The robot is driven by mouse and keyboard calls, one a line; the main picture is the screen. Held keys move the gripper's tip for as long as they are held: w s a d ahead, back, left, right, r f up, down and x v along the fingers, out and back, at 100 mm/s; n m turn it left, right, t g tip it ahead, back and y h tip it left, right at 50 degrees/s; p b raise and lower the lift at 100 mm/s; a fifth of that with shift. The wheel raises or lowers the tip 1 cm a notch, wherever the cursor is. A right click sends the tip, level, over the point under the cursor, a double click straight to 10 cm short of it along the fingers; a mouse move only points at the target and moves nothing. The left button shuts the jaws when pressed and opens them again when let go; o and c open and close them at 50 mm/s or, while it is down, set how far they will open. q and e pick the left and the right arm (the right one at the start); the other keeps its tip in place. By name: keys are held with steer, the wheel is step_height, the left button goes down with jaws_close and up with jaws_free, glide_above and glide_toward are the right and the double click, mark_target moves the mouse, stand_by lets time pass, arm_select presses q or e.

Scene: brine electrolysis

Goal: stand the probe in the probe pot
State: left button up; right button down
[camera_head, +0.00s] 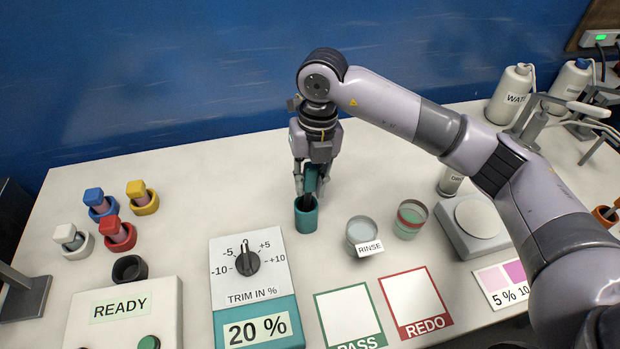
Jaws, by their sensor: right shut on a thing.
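The probe (311,178) has a teal handle and is upright between the fingers of my right gripper (311,187). My right gripper is shut on it and points down from above. The probe pot (306,218) is a small teal cup directly below the fingertips. The probe's dark lower end is at the pot's mouth and seems to go inside. Its tip is hidden, so I cannot tell whether it touches the bottom. My left gripper is not in view.
A rinse cup (364,235) and a red-banded cup (410,218) stand right of the pot. The trim dial panel (225,290) is in front. Capped coloured holders (117,235) stand at left. A scale (471,222) is at right. The table behind and left of the pot is clear.

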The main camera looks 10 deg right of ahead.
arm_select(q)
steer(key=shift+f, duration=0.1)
arm_select(e)
steer(key=shift+f, duration=0.1)
steer(key=c, duration=1.3)
jaws_free()
steer(key=shift+c, duration=0.2)
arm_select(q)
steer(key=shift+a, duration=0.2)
arm_select(e)
step_height(320, 180, up, 10)
steer(key=shift+r, duration=0.1)
